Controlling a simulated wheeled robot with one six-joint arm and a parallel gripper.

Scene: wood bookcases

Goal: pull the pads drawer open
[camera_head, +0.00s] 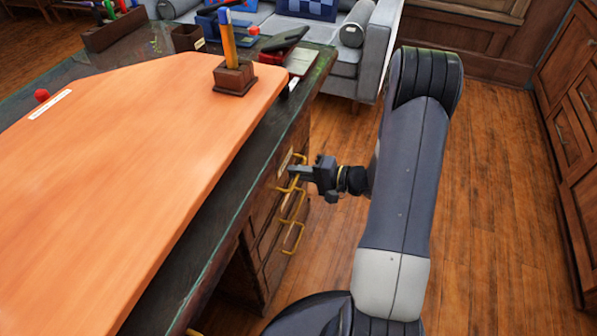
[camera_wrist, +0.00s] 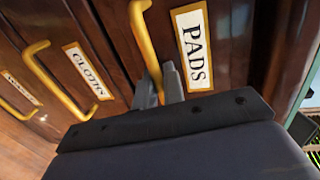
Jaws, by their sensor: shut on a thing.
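The pads drawer (camera_wrist: 215,25) has a white label reading PADS and a yellow bar handle (camera_wrist: 143,32). In the wrist view, my gripper (camera_wrist: 160,84) is shut on this handle near its lower end, with a finger on either side. In the head view, my gripper (camera_head: 297,172) reaches from the right to the topmost handle (camera_head: 286,189) on the desk's drawer side. The drawer front looks about flush with its neighbours; a small gap cannot be told. My gripper hides part of the handle.
The cloths drawer (camera_wrist: 95,50) sits beside it in the wrist view, and a further labelled drawer (camera_wrist: 10,110) lies beyond. The dark desk (camera_head: 215,215) carries an orange board (camera_head: 130,150) and a pencil holder (camera_head: 236,78). Wood floor (camera_head: 480,200) is clear right of my arm.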

